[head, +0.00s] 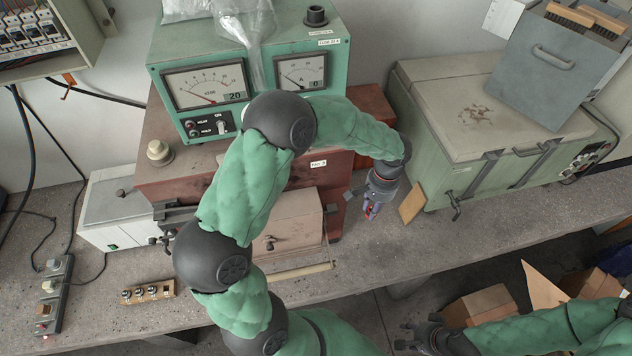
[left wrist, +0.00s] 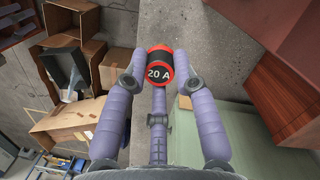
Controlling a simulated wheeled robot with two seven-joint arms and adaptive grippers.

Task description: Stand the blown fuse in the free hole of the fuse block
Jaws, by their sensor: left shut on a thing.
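The fuse (left wrist: 160,72), a red cylinder with a black band marked "20 A", is held between the fingertips of my left gripper (left wrist: 160,80). In the head view, my left gripper (head: 373,204) points down above the bench near the green chest; the fuse is a small red patch there, mostly hidden by the fingers. The fuse block (head: 164,291) appears to be the small tan block at the bench's front left, well left of the gripper. Several dark round pieces stand in it; its free hole is too small to make out. My right gripper (head: 413,337) is open and empty at the lower right.
A reddish-brown cabinet carries a green meter box (head: 243,100). A green chest (head: 470,150) stands right of my left gripper. A power strip (head: 52,296) lies at the left. Cardboard boxes (head: 480,303) are below.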

